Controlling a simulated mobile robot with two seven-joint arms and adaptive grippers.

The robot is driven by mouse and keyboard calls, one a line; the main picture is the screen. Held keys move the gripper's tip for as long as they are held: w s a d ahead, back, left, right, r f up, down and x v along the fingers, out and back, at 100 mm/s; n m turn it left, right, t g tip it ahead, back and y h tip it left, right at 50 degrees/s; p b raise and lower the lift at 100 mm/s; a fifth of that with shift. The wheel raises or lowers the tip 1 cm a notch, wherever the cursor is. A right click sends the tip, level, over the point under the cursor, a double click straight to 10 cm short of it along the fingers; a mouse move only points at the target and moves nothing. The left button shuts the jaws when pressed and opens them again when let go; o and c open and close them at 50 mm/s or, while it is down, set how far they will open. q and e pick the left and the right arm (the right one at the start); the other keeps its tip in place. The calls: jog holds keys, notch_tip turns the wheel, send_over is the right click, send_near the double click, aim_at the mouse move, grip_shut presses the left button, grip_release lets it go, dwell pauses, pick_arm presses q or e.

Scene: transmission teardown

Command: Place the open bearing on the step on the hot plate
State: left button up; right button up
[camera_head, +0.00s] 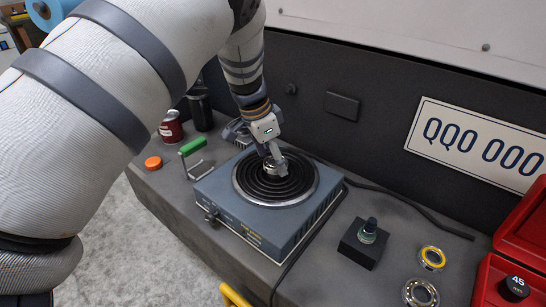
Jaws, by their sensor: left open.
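The hot plate (240,220) is a blue-grey box with a black spiral coil on top, standing on the bench. A small silver metal ring (276,170), which looks like a bearing, is at the middle of the coil, partly hidden by my left gripper (274,160). My left gripper is open and points down right at this ring; I cannot tell whether the fingers touch it. An open bearing (421,292) with visible balls lies on the bench at the lower right. A bearing with a yellow ring (432,258) lies just behind it. My right gripper is out of view.
A black block with a dark knob-topped part (366,242) stands right of the hot plate. A red case (515,255) is at the right edge. A green-handled tool (193,150), orange cap (153,163) and red can (171,127) are on the left. A cable runs behind the plate.

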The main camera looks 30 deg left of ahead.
pick_arm(q)
jog(key=p+v, duration=0.1)
jog(key=v, duration=1.1)
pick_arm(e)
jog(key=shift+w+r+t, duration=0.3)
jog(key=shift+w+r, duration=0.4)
